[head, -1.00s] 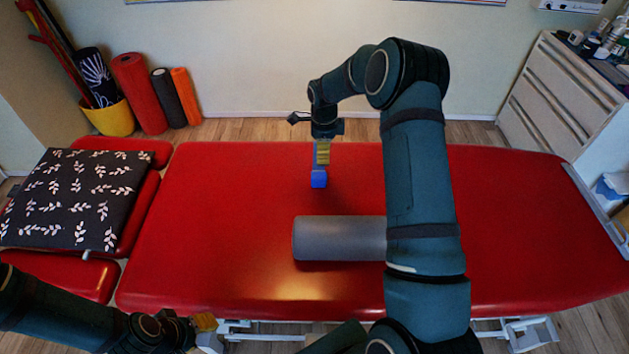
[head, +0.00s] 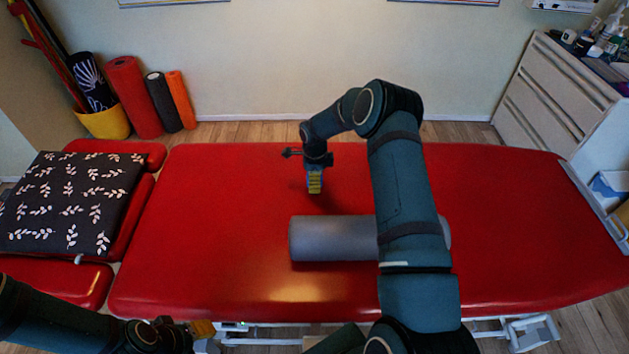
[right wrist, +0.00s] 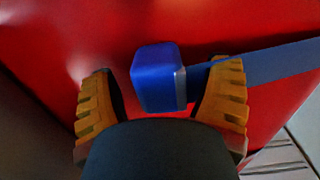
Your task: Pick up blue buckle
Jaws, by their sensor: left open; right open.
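The blue buckle (right wrist: 154,78) shows in the right wrist view as a blue block with a blue strap (right wrist: 275,62) running off to the right. It lies between the two yellow ridged fingers of my right gripper (right wrist: 165,98), which is open around it; the strap passes behind the right finger. In the head view my right gripper (head: 315,186) points down at the far half of the red treatment table (head: 220,220) and hides most of the buckle. My left gripper (head: 205,329) is open and empty at the table's near left edge.
A grey foam roller (head: 330,238) lies on the table just in front of my right gripper, partly behind my right arm. A dark leaf-patterned cushion (head: 70,203) is at the left.

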